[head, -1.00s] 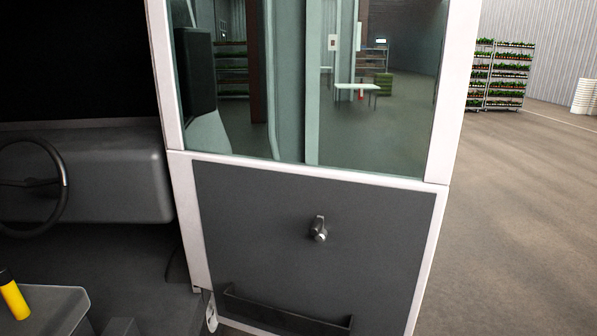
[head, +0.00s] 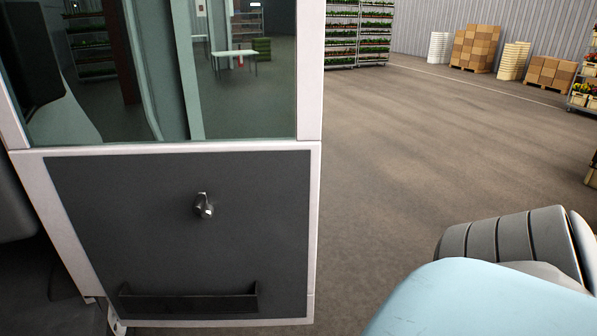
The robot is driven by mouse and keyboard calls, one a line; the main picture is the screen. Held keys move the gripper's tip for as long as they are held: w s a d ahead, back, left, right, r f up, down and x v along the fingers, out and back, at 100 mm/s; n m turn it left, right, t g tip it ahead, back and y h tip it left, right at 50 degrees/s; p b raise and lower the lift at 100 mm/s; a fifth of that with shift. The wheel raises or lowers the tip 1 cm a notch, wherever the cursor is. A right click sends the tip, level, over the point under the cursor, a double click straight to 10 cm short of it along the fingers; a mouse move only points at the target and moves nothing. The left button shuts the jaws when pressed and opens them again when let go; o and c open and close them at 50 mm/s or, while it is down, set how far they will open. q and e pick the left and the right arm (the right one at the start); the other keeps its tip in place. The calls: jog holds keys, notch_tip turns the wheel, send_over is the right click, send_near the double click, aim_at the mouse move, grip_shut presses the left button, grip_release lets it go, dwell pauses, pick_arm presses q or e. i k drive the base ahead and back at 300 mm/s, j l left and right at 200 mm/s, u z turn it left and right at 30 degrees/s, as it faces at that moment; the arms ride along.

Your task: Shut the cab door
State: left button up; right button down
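The cab door (head: 180,225) stands open across the left half of the head view, its inner side toward me. It has a white frame, a dark grey lower panel and a window (head: 215,100) above. A small metal handle (head: 204,205) sits in the middle of the panel, and a dark shelf pocket (head: 188,302) runs along its bottom. Part of the dark cab interior shows at the far left edge. Neither of my grippers is in view. A light blue and grey part of my own arm shows at the lower right, apart from the door.
Open concrete floor (head: 430,130) lies to the right of the door. Plant racks (head: 359,35), stacked cardboard boxes (head: 476,48) and white stacks (head: 439,47) stand along the far wall. Flower crates (head: 584,95) stand at the right edge. A white table (head: 236,54) shows through the window.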

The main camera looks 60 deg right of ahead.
aim_at(119, 218)
jog(key=l+u, duration=0.1)
jog(key=l, duration=0.3)
jog(key=l+u, duration=0.15)
jog(key=l, duration=0.25)
jog(key=k+l+u, duration=0.1)
jog(key=l, duration=0.3)
jog(key=k+l+u, duration=0.1)
jog(key=l, duration=0.3)
jog(key=k+l+u, duration=0.1)
jog(key=l, duration=0.3)
jog(key=k+l+u, duration=0.15)
jog(key=l, duration=0.25)
jog(key=l+u, duration=0.1)
jog(key=l, duration=0.3)
jog(key=k+l+u, duration=0.1)
jog(key=l, duration=0.25)
jog(key=l+u, duration=0.2)
jog(key=l, duration=0.6)
jog(key=k+l+u, duration=0.15)
jog(key=l, duration=0.6)
